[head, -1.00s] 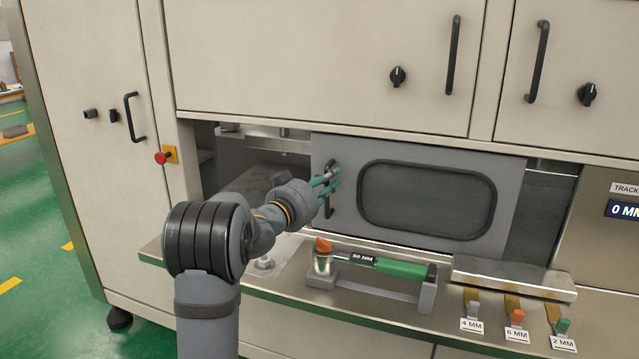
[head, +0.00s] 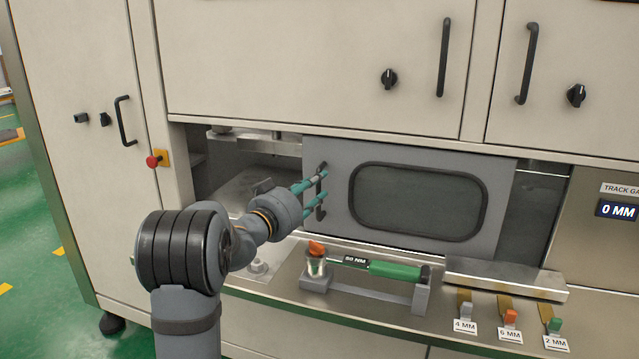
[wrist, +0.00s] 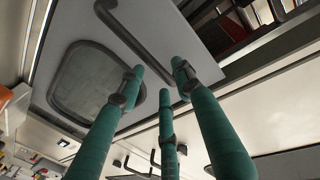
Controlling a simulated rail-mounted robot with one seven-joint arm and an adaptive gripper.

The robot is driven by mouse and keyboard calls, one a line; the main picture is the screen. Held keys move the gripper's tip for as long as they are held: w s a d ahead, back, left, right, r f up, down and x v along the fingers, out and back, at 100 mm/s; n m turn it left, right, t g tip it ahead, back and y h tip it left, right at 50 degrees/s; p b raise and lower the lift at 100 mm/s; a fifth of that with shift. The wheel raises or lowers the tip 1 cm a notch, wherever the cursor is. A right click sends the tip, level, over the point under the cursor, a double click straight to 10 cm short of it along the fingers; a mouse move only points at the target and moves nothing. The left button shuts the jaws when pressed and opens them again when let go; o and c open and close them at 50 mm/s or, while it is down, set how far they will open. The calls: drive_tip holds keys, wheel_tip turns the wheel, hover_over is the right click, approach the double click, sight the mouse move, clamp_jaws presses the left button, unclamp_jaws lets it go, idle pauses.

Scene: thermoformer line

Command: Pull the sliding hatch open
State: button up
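The sliding hatch (head: 500,180) is a grey panel with a dark rounded window (head: 418,203) in the lower front of the machine. Its black vertical bar handle (head: 321,213) is near its left edge. An open bay (head: 240,170) shows left of the hatch, and a dark strip shows at its right. My gripper (head: 316,188) has green fingers at the handle. In the wrist view, the fingers (wrist: 160,75) are spread apart, with the handle (wrist: 133,38) running past their tips. I see no firm grip on it; exact contact is unclear.
Below the hatch, a ledge holds a green-handled tool on a stand (head: 395,270), a metal bar (head: 505,278) and several labelled coloured tabs (head: 510,318). A red button (head: 153,161) is left of the bay. Upper doors carry protruding handles (head: 443,57).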

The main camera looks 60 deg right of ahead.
sight(319, 183)
drive_tip(key=a, duration=0.9)
drive_tip(key=shift+s, duration=0.3)
drive_tip(key=d, duration=1.1)
drive_tip(key=shift+w+d, duration=0.3)
drive_tip(key=shift+w, duration=0.05)
drive_tip(key=shift+d, duration=0.2)
drive_tip(key=shift+w, duration=0.1)
drive_tip(key=shift+w+a, duration=0.1)
